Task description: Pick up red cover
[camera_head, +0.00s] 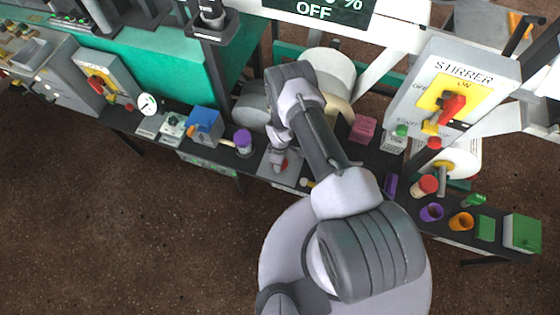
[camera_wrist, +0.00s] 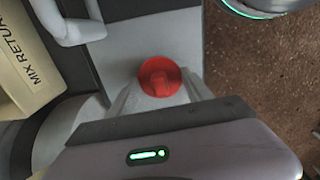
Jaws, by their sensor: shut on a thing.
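The red cover (camera_wrist: 160,77) is a round red cap with a raised grip, in the middle of the wrist view. My gripper (camera_wrist: 160,92) is shut on it, with a pale finger on each side. In the head view my gripper (camera_head: 280,162) is over the dark shelf, and a small part of the red cover (camera_head: 284,165) shows beside the fingers. A grey surface lies below the cover in the wrist view. I cannot tell whether the cover touches it.
A purple-topped jar (camera_head: 243,143) and a blue box (camera_head: 206,126) stand left of my gripper. A pink block (camera_head: 363,128) and the stirrer panel (camera_head: 455,90) are to the right. A beige part marked MIX RETURN (camera_wrist: 28,65) is close by. Open brown floor (camera_head: 120,235) lies in front.

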